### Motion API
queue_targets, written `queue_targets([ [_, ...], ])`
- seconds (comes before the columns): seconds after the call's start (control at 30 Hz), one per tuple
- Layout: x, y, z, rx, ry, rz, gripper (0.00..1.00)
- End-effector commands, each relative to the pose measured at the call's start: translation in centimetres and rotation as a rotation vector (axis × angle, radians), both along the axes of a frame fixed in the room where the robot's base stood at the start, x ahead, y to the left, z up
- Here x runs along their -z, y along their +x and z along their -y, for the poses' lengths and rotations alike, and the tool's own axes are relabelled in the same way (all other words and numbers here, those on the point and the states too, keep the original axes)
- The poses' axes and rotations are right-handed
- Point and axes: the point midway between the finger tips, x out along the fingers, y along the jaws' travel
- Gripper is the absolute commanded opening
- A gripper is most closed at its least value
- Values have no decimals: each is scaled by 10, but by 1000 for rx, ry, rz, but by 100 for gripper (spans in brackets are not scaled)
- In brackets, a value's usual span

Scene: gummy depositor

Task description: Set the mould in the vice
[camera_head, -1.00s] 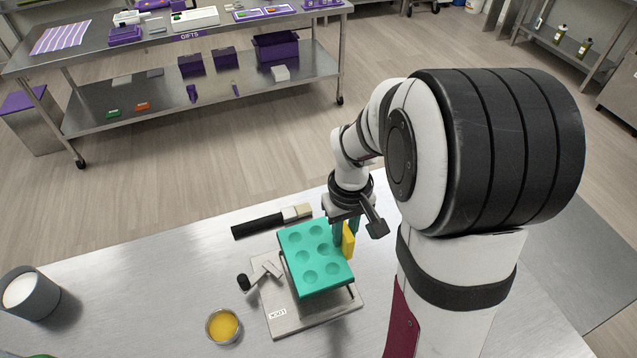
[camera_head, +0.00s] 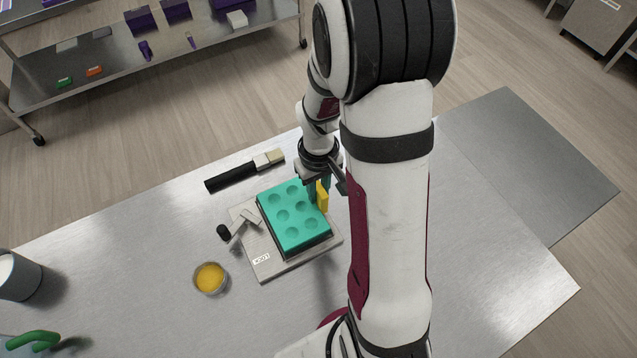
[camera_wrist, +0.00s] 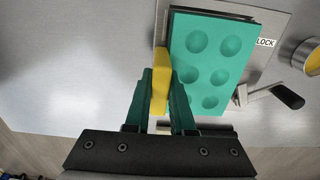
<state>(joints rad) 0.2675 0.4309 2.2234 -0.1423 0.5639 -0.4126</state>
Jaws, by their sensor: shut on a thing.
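The teal mould (camera_head: 292,217), with several round cavities, lies flat on or just over the vice (camera_head: 262,257), a grey metal plate with a LOCK label. A dark edge shows under the mould; I cannot tell if it is fully seated. The vice's lever (camera_head: 238,229) with a black knob is on the left side. My gripper (camera_head: 318,192) is at the mould's right side, shut on its yellow tab (camera_head: 323,197). In the wrist view the fingers (camera_wrist: 160,95) pinch the yellow tab (camera_wrist: 161,80), and the mould (camera_wrist: 210,62) is right of them.
A brush with a black handle (camera_head: 230,177) lies behind the vice. A small bowl of yellow stuff (camera_head: 210,278) stands in front left. A grey cup (camera_head: 15,275) and a green handled thing (camera_head: 38,340) are at far left. The table (camera_head: 120,240) is clear between.

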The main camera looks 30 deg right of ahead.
Motion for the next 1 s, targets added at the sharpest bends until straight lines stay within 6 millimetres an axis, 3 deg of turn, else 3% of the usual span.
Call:
queue_targets([
  [0.43, 1, 0, 0, 0, 0, 0, 0],
  [1.0, 16, 0, 0, -1, 0, 0, 0],
])
